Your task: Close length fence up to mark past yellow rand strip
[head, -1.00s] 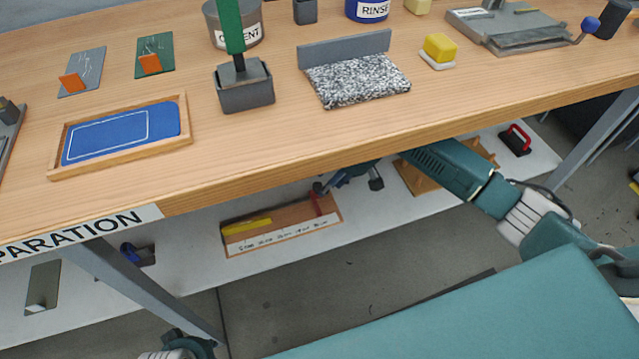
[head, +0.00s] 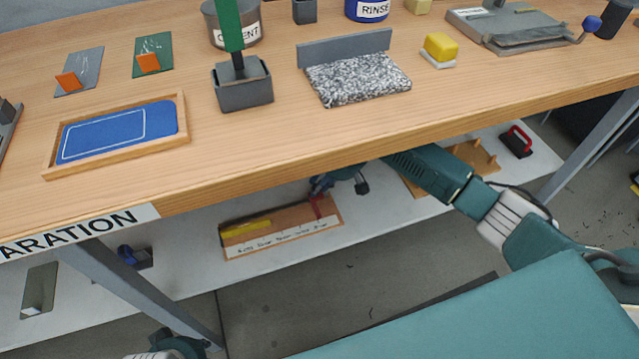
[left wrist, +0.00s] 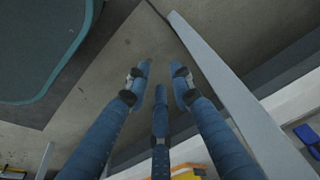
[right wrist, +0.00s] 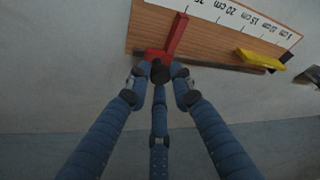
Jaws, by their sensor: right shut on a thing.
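The length fence is a red piece (right wrist: 177,36) on a wooden measuring board (right wrist: 150,28) with a printed cm scale. It also shows in the head view (head: 317,208), on the low shelf under the bench. My right gripper (right wrist: 162,72) is shut on the fence's near end, and its fingers hide part of it. The yellow strip (right wrist: 261,60) lies on the board towards the low-number end, well apart from the fence. In the head view the yellow strip (head: 246,228) is left of the fence. My left gripper (left wrist: 161,70) is open and empty above the floor.
The bench edge (head: 350,152) overhangs the shelf (head: 190,260). A bench leg (head: 150,285) stands left of the board. A wooden piece (head: 475,155) and a red-handled tool (head: 516,141) lie on the shelf to the right.

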